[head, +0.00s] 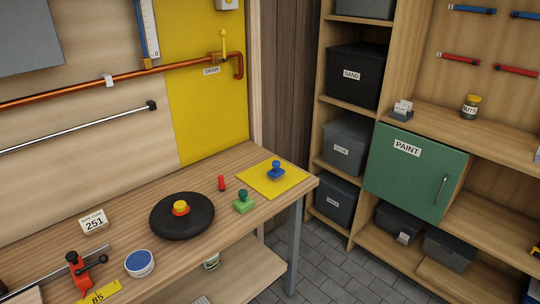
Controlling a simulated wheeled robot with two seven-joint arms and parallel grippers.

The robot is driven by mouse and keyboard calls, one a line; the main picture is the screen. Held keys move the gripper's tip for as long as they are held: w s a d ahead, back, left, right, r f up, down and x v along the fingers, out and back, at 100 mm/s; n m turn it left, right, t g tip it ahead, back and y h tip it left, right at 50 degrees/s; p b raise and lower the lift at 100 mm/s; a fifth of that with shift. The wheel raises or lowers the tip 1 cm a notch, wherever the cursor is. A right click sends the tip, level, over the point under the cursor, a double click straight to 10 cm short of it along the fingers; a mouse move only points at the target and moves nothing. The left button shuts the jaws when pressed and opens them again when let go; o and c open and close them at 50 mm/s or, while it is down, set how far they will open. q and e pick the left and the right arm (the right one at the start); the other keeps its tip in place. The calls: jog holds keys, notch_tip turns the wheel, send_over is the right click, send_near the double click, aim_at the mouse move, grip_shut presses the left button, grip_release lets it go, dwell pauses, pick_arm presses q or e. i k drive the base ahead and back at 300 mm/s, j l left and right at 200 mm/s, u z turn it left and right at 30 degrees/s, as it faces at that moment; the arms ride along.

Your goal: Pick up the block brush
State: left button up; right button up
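No gripper of mine is in view. Two small block-shaped items with knob handles stand near the right end of the workbench (128,208). One is blue (276,172) and sits on a yellow mat (261,187). The other is green (243,203) and stands on bare wood just left of the mat. I cannot tell for sure which of them, if either, is the block brush; bristles are too small to make out.
A black round disc (168,222) with a red and yellow knob lies mid-bench. A small red item (221,184), a round blue-topped tin (139,263), a red clamp (80,275) and a "251" card (94,222) are around it. Shelves with a green cabinet (412,170) stand right.

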aim_at(276, 174)
jog(key=i+l+u, duration=0.15)
jog(key=l, duration=0.2)
jog(key=i+l+u, duration=0.1)
jog(key=l, duration=0.3)
jog(key=i+l+u, duration=0.15)
jog(key=i+l, duration=0.15)
jog(key=i+l+u, duration=0.15)
jog(key=l, duration=0.35)
jog(key=i+l+u, duration=0.15)
jog(key=l, duration=0.3)
jog(key=l+u, duration=0.1)
jog(key=l, duration=0.35)
jog(key=i+l+u, duration=0.15)
jog(key=l, duration=0.3)
